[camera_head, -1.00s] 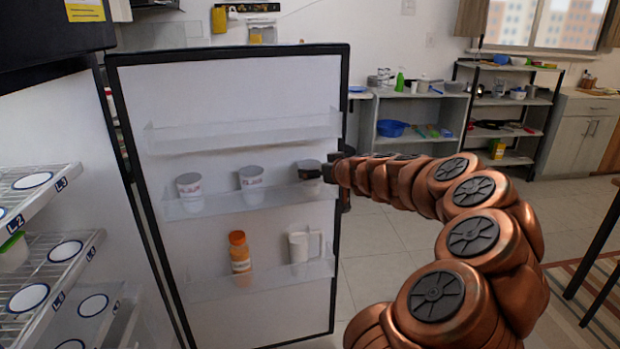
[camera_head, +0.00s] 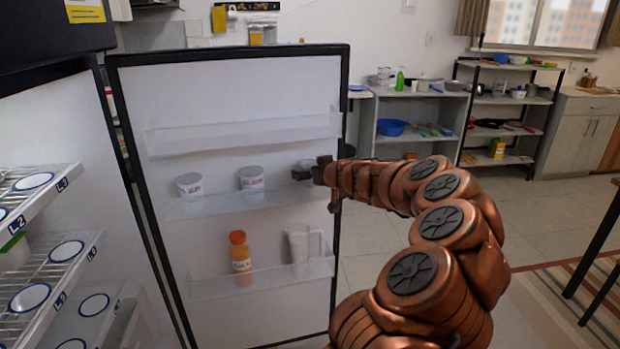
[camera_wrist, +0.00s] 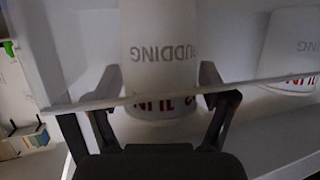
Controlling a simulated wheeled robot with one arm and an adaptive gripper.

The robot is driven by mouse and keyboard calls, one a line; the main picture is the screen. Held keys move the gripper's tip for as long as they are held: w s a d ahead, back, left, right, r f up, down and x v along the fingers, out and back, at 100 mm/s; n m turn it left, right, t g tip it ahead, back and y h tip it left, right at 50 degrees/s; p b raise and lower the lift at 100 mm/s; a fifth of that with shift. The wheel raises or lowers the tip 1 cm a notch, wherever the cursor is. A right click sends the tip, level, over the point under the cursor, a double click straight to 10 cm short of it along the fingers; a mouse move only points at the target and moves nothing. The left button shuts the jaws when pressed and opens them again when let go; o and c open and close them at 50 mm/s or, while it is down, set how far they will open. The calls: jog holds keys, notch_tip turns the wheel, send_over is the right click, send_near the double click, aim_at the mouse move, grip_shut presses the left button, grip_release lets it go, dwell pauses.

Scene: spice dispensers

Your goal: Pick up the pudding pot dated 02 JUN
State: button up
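The door's middle shelf holds three pale pots with grey lids: a left pot (camera_head: 190,186), a middle pot (camera_head: 252,178) and a right pot (camera_head: 308,163), mostly hidden by my gripper (camera_head: 303,172). The wrist view shows a white pot (camera_wrist: 158,40) upside down, reading PUDDING, with red print that looks like 2 JUN, partly covered by the shelf lip. My gripper's fingers (camera_wrist: 159,88) are open, one on each side of this pot; contact cannot be told. Another pot (camera_wrist: 293,50) stands to the right in that view, its red print unclear.
The clear shelf lip (camera_wrist: 80,106) crosses in front of the pots. The lower door shelf (camera_head: 212,288) holds an orange bottle (camera_head: 240,257) and a white jug (camera_head: 300,245). Wire racks (camera_head: 60,258) are at the left. Open floor lies right of the door.

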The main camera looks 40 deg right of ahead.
jog(key=c, duration=1)
jog(key=shift+o, duration=0.2)
